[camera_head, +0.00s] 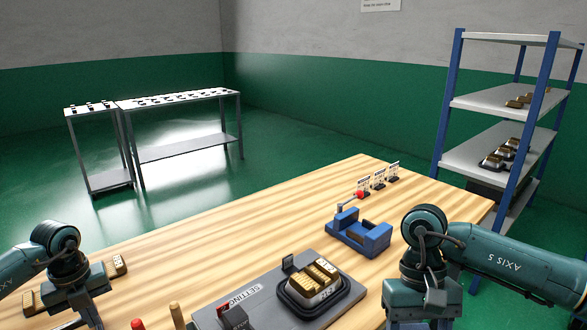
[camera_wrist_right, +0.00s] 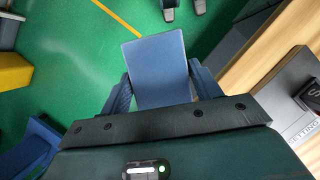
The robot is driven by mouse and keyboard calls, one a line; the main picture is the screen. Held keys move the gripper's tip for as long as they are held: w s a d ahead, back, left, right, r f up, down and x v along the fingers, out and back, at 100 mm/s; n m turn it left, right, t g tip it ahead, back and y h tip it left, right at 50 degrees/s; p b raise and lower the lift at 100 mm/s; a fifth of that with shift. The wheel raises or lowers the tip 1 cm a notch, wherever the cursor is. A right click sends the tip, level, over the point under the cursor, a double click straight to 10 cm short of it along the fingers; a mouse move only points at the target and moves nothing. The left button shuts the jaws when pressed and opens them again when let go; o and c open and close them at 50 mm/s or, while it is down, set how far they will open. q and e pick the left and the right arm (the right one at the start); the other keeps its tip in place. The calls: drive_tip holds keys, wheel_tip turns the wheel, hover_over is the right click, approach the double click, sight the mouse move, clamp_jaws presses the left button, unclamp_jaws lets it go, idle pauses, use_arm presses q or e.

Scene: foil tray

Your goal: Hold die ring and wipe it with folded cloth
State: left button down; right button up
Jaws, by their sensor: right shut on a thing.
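My right gripper (camera_wrist_right: 158,82) is shut on a flat blue folded cloth (camera_wrist_right: 156,62), which fills the space between the two blue fingers in the right wrist view. In the head view this gripper (camera_head: 424,298) is at the bottom right, and the cloth does not show there. My left gripper (camera_head: 76,306) is at the bottom left over the table's near edge; its fingertips are cut off by the frame. I cannot make out a die ring for certain. A black rounded frame (camera_head: 345,290) surrounds a tray with gold-coloured blocks on the grey setting plate (camera_head: 262,282).
The wooden table (camera_head: 240,225) has clear room at its middle and far left. A blue vise-like fixture (camera_head: 360,236) stands behind the plate, with small signs (camera_head: 379,179) beyond. Pegs (camera_head: 176,314) stand near the front edge. A blue-posted shelf (camera_head: 490,101) is at the right.

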use_arm(q)
drive_tip(key=shift+r+p, duration=0.45)
drive_tip(key=shift+r, duration=0.45)
use_arm(e)
drive_tip(key=shift+r, duration=0.7)
